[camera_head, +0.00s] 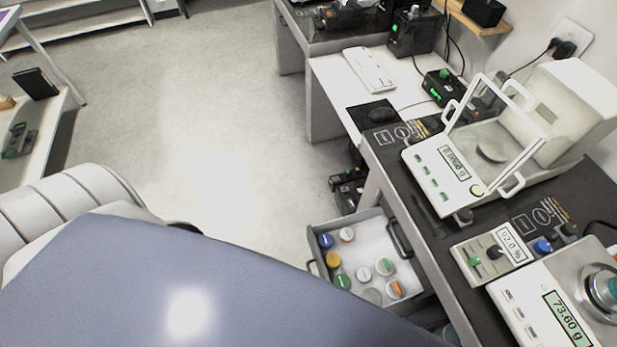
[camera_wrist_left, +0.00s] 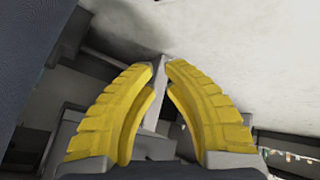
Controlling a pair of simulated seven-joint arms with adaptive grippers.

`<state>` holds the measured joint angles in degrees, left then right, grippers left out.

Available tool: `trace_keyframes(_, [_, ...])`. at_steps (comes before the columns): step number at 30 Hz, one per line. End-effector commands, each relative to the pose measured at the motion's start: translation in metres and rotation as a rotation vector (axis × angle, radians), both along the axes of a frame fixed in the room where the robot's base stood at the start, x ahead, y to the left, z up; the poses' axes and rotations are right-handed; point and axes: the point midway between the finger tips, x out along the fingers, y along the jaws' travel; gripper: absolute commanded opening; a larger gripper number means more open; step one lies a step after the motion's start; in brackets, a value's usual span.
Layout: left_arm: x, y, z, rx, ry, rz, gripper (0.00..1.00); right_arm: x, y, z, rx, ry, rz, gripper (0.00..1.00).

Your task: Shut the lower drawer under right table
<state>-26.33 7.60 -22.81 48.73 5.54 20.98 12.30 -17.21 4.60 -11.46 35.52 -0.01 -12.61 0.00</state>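The lower drawer (camera_head: 377,222) stands pulled out from under the right table (camera_head: 408,215) in the head view. It is a grey tray with a dark handle (camera_head: 313,268) on its left-hand front. Several small jars with coloured or white lids stand inside. Another dark handle (camera_head: 399,240) shows above it, close to the table's side, seemingly on a shut upper drawer. My left gripper (camera_wrist_left: 162,66) shows only in the left wrist view. Its two yellow fingers are apart with nothing visible between them. Its place relative to the drawer cannot be told. My right gripper is in neither view.
On the right table stand a balance with a glass shield (camera_head: 490,150), a small control box (camera_head: 493,251) and a second scale (camera_head: 550,310). A lower white desk with a keyboard (camera_head: 369,69) lies beyond. The floor (camera_head: 225,130) left of the drawer is clear.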

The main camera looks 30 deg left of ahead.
Motion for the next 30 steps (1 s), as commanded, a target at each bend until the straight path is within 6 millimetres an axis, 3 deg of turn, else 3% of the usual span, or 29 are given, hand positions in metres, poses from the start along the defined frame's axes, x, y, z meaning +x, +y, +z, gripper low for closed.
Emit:
trace_keyframes(6, [0.053,-0.024,0.078,-0.374,-0.249,0.32,0.0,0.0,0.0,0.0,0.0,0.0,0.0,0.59])
trace_keyframes(15, [0.099,-0.006,0.174,-0.879,-0.52,0.681,0.0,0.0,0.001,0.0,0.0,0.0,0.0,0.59])
trace_keyframes(21, [0.105,0.016,0.201,-1.068,-0.612,0.808,0.0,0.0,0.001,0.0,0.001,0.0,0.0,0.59])
trace_keyframes(30, [0.119,0.024,0.207,-1.142,-0.631,0.845,0.0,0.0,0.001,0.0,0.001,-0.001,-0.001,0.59])
